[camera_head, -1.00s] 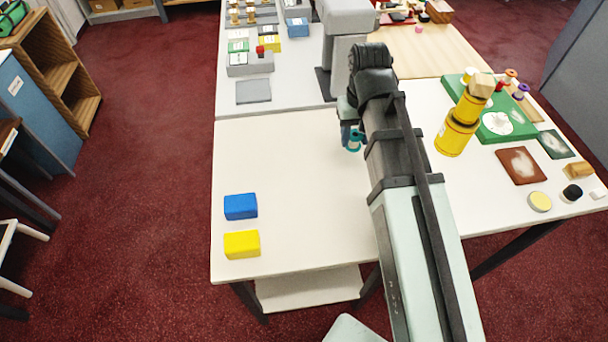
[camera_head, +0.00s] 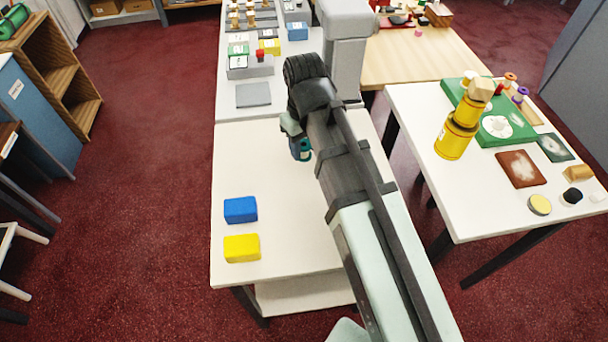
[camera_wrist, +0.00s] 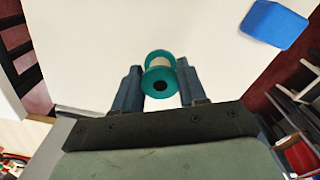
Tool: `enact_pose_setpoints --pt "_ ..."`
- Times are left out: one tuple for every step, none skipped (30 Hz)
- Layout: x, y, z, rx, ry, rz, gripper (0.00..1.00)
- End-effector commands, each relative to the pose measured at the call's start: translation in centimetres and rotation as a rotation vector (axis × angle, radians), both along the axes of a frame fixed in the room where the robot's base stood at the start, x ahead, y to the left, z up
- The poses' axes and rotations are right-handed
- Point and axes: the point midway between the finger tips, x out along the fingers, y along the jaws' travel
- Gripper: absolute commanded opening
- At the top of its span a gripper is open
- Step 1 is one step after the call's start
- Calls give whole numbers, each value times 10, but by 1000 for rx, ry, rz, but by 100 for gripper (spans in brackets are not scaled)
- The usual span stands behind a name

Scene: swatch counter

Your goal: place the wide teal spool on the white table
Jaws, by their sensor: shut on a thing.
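The wide teal spool (camera_wrist: 160,76) has teal flanges and a pale middle. It sits between the two fingers of my gripper (camera_wrist: 160,88), which is shut on it. In the head view my gripper (camera_head: 299,146) is over the white table (camera_head: 250,172), and a bit of the teal spool (camera_head: 304,155) shows at its fingers. The wrist view shows the bare white table top (camera_wrist: 120,30) beyond the spool. I cannot tell how high above the table the spool is.
A blue block (camera_head: 240,209) and a yellow block (camera_head: 241,248) stand at the table's front left. A grey post (camera_head: 343,60) rises behind the table. A second white table (camera_head: 425,105) at right holds yellow tins (camera_head: 455,140) and a green board (camera_head: 495,126). The table's left middle is clear.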

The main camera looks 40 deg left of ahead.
Motion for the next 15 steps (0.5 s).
enact_pose_setpoints --pt "0 -1 -4 -1 0 2 8" --pt "0 -1 -6 -2 1 3 8" --pt "0 -1 -10 -2 2 3 8" --pt "-1 -1 -14 -2 2 2 8" --pt "0 -1 -18 -2 2 2 8" --pt "-1 -1 -24 -2 2 2 8" --pt "-1 -1 -28 -3 2 1 8" --pt "-1 -1 -32 -3 2 1 8" --pt "0 -1 -38 -2 2 1 8" --pt "0 -1 -42 -2 2 1 8" --pt "0 -1 -46 -2 2 1 8" --pt "0 -1 -49 -2 2 1 8" --pt "0 -1 -52 -1 0 1 8" --pt "0 -1 -53 -1 0 1 8" --pt "0 0 -55 -1 0 0 8"
